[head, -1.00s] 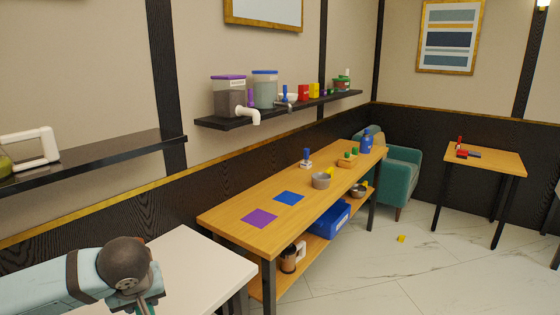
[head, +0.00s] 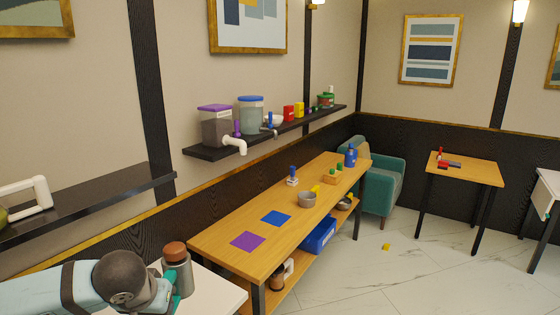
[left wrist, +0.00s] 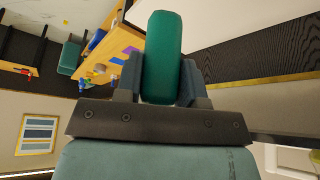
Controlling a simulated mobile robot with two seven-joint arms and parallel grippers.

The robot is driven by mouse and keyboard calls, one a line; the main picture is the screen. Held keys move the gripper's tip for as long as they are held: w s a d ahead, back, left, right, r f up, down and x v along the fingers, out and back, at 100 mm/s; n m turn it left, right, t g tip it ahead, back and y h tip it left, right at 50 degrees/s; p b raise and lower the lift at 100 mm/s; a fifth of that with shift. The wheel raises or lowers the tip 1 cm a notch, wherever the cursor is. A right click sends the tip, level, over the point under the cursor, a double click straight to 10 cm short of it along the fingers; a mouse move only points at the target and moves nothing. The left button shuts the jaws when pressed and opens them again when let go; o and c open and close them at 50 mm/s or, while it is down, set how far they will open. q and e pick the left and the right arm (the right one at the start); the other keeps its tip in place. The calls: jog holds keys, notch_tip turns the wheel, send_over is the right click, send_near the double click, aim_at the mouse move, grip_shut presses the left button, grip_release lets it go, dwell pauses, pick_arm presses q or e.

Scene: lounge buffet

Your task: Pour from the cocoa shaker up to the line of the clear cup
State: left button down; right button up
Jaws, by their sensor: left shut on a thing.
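The cocoa shaker, seemingly the grey jar with a brown cap (head: 177,268), stands upright at my left gripper (head: 166,293) in the head view, over the white table's corner. A teal part sits beside the jar at the gripper. In the left wrist view my left gripper (left wrist: 160,85) is shut on a rounded teal piece (left wrist: 162,45), which looks like the shaker's handle. The jar body is not clear there. I cannot make out a clear cup with a line in either view. My right gripper is not in view.
A wooden table (head: 262,255) carries a purple mat (head: 248,240), a blue mat (head: 276,218) and a grey bowl (head: 307,200). A black wall shelf (head: 205,152) holds dispensers. A white table (head: 215,291) lies under my left arm. A blue bin (head: 320,236) sits below.

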pick_arm(q)
jog(key=shift+w+r, duration=0.15)
jog(key=shift+r, duration=0.05)
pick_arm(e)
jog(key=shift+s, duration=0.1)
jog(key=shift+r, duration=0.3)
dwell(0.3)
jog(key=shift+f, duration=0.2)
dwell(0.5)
